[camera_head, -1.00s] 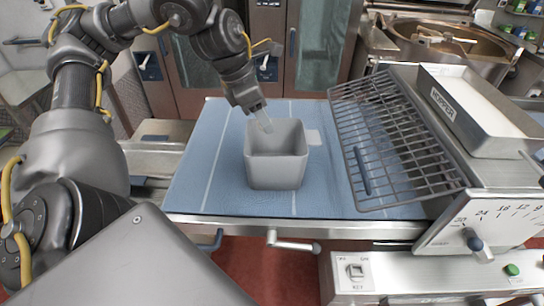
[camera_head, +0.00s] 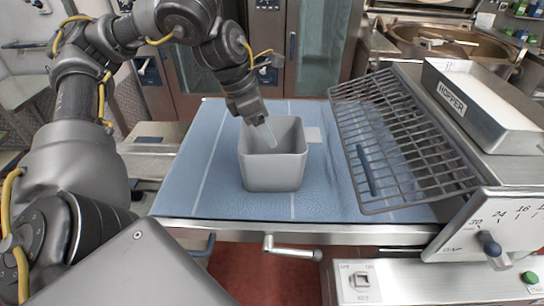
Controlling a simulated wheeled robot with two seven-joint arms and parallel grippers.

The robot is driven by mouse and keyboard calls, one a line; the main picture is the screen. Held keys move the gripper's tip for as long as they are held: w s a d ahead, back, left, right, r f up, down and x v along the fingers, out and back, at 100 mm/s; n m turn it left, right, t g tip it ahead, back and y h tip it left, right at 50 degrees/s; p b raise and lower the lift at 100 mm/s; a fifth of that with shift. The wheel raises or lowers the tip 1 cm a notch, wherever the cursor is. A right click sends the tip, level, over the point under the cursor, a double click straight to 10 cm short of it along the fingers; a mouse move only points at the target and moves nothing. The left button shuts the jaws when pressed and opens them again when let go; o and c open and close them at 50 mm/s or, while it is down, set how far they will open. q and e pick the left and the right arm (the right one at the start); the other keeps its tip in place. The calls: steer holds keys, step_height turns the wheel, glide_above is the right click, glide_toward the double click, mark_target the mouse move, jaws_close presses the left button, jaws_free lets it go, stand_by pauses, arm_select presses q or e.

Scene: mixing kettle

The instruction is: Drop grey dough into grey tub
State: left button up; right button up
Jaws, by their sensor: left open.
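The grey tub (camera_head: 273,172) stands upright and open-topped on the blue work surface, near its middle. My right gripper is not in view.
The blue work surface (camera_head: 205,180) is clear left of the tub. A wire rack (camera_head: 400,140) slopes up on the right, beside a metal tray labelled HOPPER (camera_head: 480,110). A large round kettle (camera_head: 445,45) stands at the back right. A crank handle (camera_head: 290,248) sticks out in front.

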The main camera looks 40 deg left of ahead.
arm_select(q)
steer(key=p+v, duration=0.2)
steer(key=v, duration=0.9)
stand_by(0.7)
steer(key=shift+f, duration=0.1)
